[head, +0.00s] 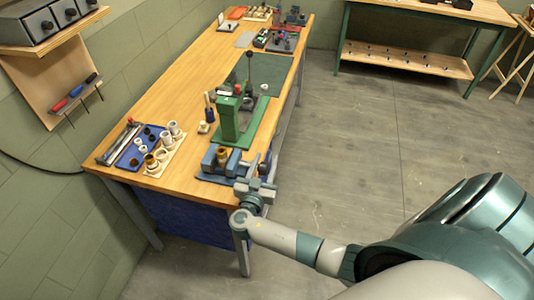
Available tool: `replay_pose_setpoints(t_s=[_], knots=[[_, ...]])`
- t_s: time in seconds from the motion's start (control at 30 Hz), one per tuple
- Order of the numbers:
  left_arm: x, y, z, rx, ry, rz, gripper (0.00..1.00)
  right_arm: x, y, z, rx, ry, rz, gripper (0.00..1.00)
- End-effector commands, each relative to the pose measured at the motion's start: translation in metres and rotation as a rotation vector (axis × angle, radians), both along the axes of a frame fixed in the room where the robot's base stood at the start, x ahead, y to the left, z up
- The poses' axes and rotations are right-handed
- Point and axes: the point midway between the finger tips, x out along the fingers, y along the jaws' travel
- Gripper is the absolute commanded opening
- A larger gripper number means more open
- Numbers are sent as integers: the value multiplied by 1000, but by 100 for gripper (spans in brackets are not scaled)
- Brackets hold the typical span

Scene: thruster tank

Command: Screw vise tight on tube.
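A blue vise (210,172) sits at the near right corner of the wooden workbench. A short brownish tube (222,153) stands upright at the vise, apparently between its jaws; how firmly it is held I cannot tell. My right gripper (262,176) is at the bench's near right edge, right beside the vise's right end, where the screw would be. The gripper hides that end, and its fingers are too small to read as open or shut, or touching. My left gripper is not in view.
A green press (228,120) stands behind the vise. A blue tray (127,155) and a cream rack (168,151) with several rings and tubes lie to the left. More tools lie at the bench's far end. Open floor (365,135) is on the right.

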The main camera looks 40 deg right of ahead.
Motion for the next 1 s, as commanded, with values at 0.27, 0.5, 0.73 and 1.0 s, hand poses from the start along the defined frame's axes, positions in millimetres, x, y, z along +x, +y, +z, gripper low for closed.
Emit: replay_pose_setpoints(t_s=[0.27,0.5,0.73,1.0], knots=[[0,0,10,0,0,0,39,13,-15,0,0,0,0,39],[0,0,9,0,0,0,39,14,-16,-1,1,-1,0,39],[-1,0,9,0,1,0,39,13,-16,-1,0,0,-1,4],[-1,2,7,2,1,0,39,12,-17,-3,2,4,-3,4]])
